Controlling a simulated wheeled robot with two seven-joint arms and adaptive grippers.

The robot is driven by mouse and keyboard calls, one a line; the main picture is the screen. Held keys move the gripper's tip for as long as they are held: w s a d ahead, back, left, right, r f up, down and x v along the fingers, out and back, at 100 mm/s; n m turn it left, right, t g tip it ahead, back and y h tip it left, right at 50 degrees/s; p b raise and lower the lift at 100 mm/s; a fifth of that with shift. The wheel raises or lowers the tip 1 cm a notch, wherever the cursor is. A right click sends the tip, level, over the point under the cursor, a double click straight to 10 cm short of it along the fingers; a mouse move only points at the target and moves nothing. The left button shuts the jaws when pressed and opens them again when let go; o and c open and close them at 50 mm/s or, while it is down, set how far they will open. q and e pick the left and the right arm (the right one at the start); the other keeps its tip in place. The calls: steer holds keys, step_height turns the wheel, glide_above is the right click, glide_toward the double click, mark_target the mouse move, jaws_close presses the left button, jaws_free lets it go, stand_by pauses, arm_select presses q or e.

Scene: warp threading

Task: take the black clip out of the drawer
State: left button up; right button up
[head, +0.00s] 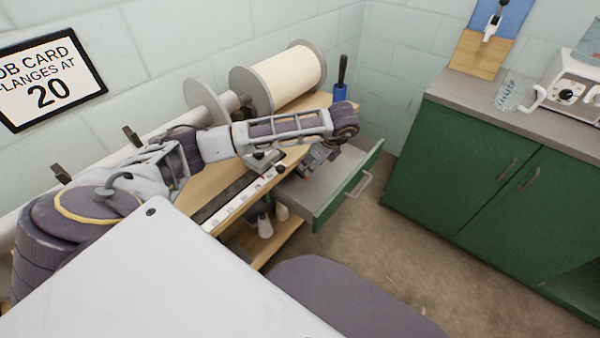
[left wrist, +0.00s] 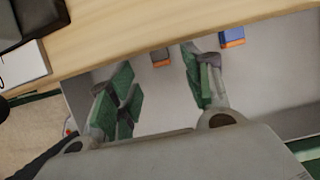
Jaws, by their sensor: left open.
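The drawer (head: 328,203) is pulled open below the wooden table, with a green front and a pale grey inside. My left gripper (head: 318,158) is over the open drawer, pointing down into it. In the left wrist view the left gripper (left wrist: 160,88) is open and empty, its green-padded fingers spread above the drawer floor (left wrist: 165,110). A small grey-brown piece with an orange edge (left wrist: 161,57) lies beyond the gap between the fingers, close to the table edge. I cannot make out a black clip in either view. My right gripper is not in view.
A small blue piece with an orange edge (left wrist: 232,37) lies in the drawer beside the right-hand finger. The table edge (left wrist: 150,45) overhangs the drawer's far part. A green cabinet (head: 470,170) stands at right, across open floor (head: 400,240).

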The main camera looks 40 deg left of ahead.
mark_target(301, 172)
arm_select(q)
steer(key=shift+a+f, duration=0.15)
steer(key=shift+f, duration=0.25)
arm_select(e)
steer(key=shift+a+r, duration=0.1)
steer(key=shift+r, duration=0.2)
arm_select(q)
steer(key=shift+f, duration=0.15)
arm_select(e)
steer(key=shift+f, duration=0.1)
arm_select(q)
steer(key=shift+a+f, duration=0.15)
steer(key=shift+f, duration=0.1)
steer(key=x, duration=0.3)
steer(key=shift+a+f+b, duration=0.15)
steer(key=shift+f+b, duration=0.15)
steer(key=shift+b, duration=0.05)
steer(key=shift+a+f, duration=0.15)
steer(key=shift+f, duration=0.3)
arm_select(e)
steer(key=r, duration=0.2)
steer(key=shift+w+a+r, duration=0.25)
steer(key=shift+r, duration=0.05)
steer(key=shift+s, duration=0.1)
